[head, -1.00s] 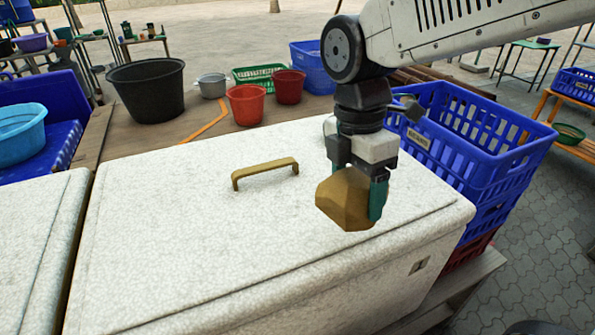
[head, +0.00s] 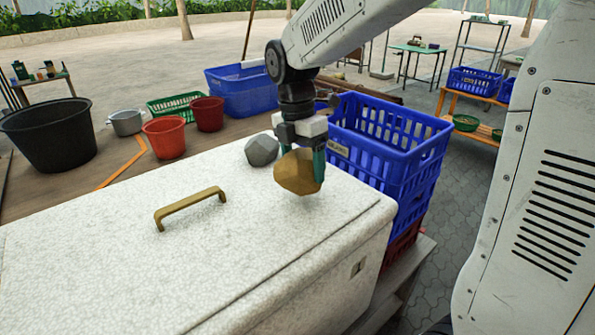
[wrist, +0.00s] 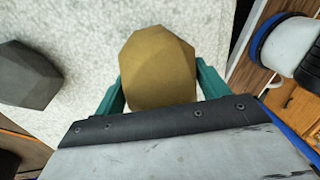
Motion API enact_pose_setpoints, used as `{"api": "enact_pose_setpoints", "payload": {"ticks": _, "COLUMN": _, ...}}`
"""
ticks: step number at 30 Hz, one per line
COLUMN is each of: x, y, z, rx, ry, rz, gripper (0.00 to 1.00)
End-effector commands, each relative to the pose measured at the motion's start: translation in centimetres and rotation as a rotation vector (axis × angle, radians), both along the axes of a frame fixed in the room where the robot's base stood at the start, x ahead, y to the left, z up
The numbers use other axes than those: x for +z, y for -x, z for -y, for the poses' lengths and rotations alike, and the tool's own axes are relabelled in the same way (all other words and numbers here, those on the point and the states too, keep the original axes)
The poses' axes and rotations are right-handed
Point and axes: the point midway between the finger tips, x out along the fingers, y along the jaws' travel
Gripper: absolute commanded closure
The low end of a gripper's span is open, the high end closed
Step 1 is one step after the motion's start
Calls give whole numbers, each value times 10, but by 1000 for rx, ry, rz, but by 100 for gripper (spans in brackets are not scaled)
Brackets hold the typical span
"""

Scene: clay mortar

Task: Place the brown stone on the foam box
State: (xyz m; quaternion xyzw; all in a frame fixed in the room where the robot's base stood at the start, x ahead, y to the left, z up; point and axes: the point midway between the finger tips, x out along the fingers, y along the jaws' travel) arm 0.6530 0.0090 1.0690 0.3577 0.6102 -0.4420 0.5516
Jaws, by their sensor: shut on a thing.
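The brown stone (head: 297,172) is held between the teal fingers of my gripper (head: 303,168), which is shut on it. The stone also shows in the wrist view (wrist: 158,68), with a finger on each side. It is over the right part of the white foam box (head: 190,260) in the head view. I cannot tell whether its underside touches the lid. A brass-coloured handle (head: 190,207) sits on the lid, to the left of the stone.
A grey stone (head: 262,150) lies on the lid near its back edge, just left of my gripper; it also shows in the wrist view (wrist: 27,75). Stacked blue crates (head: 385,150) stand right of the box. Buckets are behind. The lid's front is clear.

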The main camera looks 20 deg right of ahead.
Motion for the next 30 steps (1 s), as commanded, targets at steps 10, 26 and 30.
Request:
{"api": "enact_pose_setpoints", "payload": {"ticks": 10, "x": -31, "y": -1, "z": 0, "rx": 1, "ry": 0, "rz": 0, "gripper": 87}}
{"api": "enact_pose_setpoints", "payload": {"ticks": 26, "x": -38, "y": -1, "z": 0, "rx": 0, "ry": 0, "rz": 1, "gripper": 7}}
{"api": "enact_pose_setpoints", "payload": {"ticks": 30, "x": -38, "y": -1, "z": 0, "rx": 0, "ry": 0, "rz": 1, "gripper": 5}}
